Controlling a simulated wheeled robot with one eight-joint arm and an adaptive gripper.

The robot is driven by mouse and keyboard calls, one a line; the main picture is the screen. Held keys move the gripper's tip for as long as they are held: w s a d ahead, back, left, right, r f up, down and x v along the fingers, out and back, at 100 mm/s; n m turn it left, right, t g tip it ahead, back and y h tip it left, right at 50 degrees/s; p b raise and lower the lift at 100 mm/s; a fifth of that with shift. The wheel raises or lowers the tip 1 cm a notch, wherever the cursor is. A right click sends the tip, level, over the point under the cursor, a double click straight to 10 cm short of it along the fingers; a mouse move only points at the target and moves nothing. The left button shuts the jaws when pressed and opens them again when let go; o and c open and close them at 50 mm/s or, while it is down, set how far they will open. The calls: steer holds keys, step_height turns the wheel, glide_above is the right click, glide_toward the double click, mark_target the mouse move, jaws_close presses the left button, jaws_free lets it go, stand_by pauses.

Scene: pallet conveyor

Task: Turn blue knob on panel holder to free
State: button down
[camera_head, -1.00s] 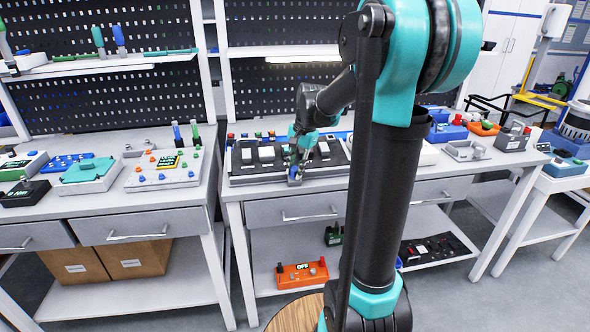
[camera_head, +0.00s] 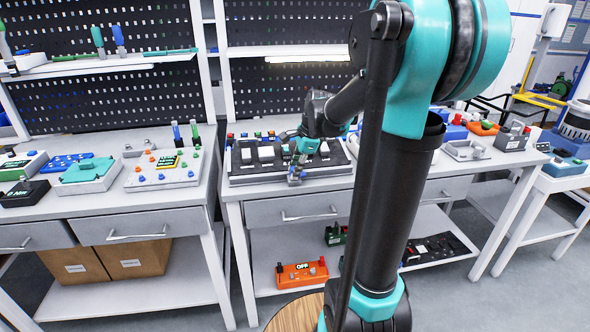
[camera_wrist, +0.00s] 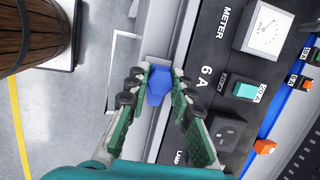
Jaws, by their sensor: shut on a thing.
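The blue knob (camera_wrist: 158,85) sits on the pale strip along the front edge of the black panel, in the wrist view. My gripper (camera_wrist: 157,82) is shut on it, with one green-and-grey finger on each side. In the head view my gripper (camera_head: 296,178) is at the front edge of the black panel (camera_head: 246,180) on the middle bench. The knob is too small to make out there. The panel's holder (camera_wrist: 176,45) shows as a pale grey strip beside the panel.
The panel carries a white meter (camera_wrist: 265,30), a green switch (camera_wrist: 245,90) and a dark socket (camera_wrist: 228,131). A bench with other devices (camera_head: 165,170) stands to the left. An orange device (camera_head: 302,273) lies on the shelf below. A wooden barrel (camera_wrist: 30,30) shows in the wrist view.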

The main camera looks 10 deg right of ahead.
stand_by(0.3)
steer(key=c, duration=1.3)
jaws_free()
steer(key=v, duration=1.2)
steer(key=s+f+n+h, duration=0.1)
steer(key=s+f+n, duration=0.4)
steer(key=s+f, duration=0.1)
steer(key=s+f+n+t+h, duration=0.1)
steer(key=s+f+n, duration=0.5)
steer(key=f, duration=0.3)
steer(key=s+d+f+n, duration=0.1)
steer(key=s+f+n, duration=0.5)
steer(key=f, duration=0.2)
steer(key=shift+s+h, duration=0.3)
steer(key=shift+h, duration=0.1)
